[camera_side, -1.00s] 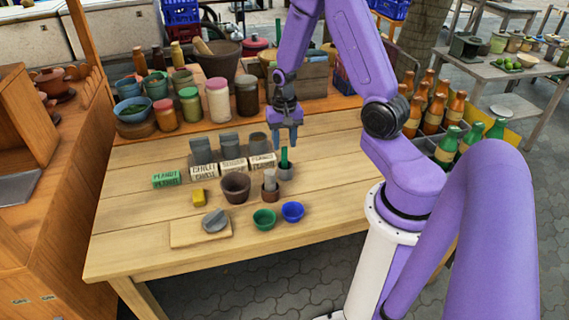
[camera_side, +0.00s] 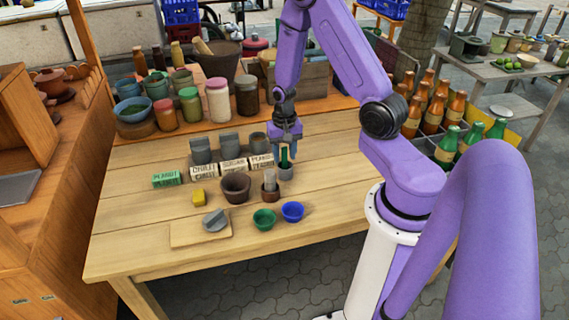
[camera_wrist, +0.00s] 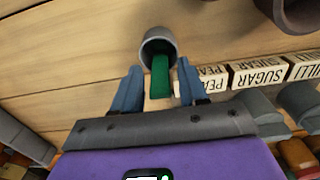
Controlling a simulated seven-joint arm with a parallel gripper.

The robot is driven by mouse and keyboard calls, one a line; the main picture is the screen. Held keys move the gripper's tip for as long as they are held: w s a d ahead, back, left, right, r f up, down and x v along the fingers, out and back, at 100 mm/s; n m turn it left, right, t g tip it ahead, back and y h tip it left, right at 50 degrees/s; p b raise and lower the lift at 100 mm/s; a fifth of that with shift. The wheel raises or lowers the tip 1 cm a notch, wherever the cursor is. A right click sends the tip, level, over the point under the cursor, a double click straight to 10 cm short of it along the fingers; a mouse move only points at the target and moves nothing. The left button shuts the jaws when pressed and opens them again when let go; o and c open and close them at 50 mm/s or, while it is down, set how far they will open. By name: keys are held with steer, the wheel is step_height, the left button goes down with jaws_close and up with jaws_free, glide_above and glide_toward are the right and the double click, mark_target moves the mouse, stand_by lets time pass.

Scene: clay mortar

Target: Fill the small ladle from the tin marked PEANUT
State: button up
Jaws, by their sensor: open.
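A green handle (camera_side: 284,158), likely the small ladle's, stands up in a small grey cup (camera_side: 286,173); its lower end is hidden inside. In the wrist view the green handle (camera_wrist: 160,76) leans in the cup (camera_wrist: 158,42). My gripper (camera_side: 287,151) is open, pointing down over the cup, with its fingers either side of the handle's upper part. The wrist view shows my gripper's fingertips (camera_wrist: 158,80) apart, with gaps beside the handle. A grey tin (camera_side: 259,142) stands behind the white block marked PEANUT (camera_side: 261,161), left of my gripper.
Two more grey tins stand behind blocks marked CHILLI (camera_side: 203,171) and SUGAR (camera_side: 233,166). A green block (camera_side: 166,179) also seems marked PEANUT. A brown mortar (camera_side: 236,186), a brown cup (camera_side: 270,192), and green (camera_side: 264,219) and blue (camera_side: 293,211) bowls stand nearer. The table's right side is clear.

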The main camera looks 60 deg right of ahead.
steer(key=shift+c, duration=0.3)
jaws_close()
steer(key=shift+r, duration=3.55)
steer(key=shift+w, duration=0.1)
steer(key=w+d+r, duration=0.3)
steer(key=w, duration=0.4)
steer(key=w+d+r, duration=0.2)
steer(key=w+d, duration=0.1)
steer(key=w, duration=0.3)
steer(key=shift+w+a+f, duration=0.1)
steer(key=shift+f, duration=1.95)
steer(key=shift+w+a+f, duration=0.1)
steer(key=shift+f, duration=1.95)
